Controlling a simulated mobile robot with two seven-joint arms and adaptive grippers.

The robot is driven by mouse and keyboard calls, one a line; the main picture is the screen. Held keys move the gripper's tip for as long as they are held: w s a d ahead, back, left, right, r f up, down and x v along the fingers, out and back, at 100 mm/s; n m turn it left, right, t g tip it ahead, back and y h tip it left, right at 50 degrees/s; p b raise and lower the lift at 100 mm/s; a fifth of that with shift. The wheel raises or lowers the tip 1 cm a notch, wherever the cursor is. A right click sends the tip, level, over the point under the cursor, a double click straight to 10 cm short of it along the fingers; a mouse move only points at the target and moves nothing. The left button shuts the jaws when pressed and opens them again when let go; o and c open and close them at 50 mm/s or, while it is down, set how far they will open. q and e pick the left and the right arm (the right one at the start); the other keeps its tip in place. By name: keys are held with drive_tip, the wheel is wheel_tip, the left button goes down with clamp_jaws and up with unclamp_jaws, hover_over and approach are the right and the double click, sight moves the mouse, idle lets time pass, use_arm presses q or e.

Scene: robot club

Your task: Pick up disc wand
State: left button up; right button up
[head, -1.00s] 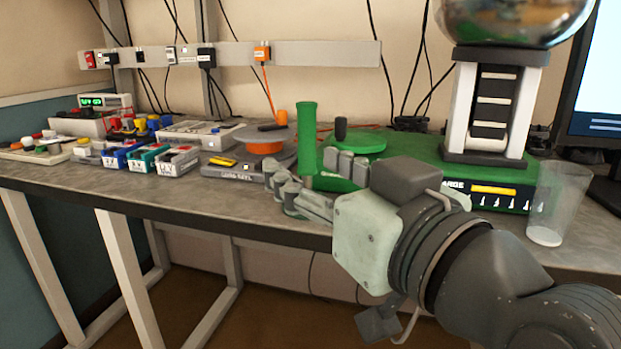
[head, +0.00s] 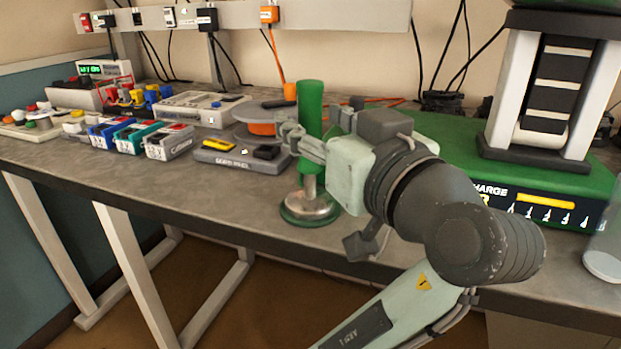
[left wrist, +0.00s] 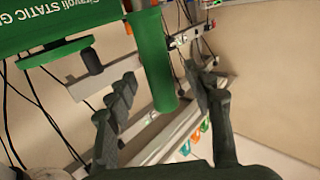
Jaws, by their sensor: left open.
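The disc wand (head: 309,105) stands upright near the bench's front edge, with a thick green handle and a round metal disc foot with a green rim. The fingers and wrist hide part of the handle. My right gripper is not in view.
The green static generator base (head: 455,165) with its white-and-black column stands to the right. A grey box (head: 235,150), an orange-and-grey disc device (head: 262,128) and several small coloured boxes are left. The bench front (head: 215,192) is clear left of the wand.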

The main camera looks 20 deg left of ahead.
use_arm(q)
drive_tip(key=shift+x, duration=1)
clamp_jaws()
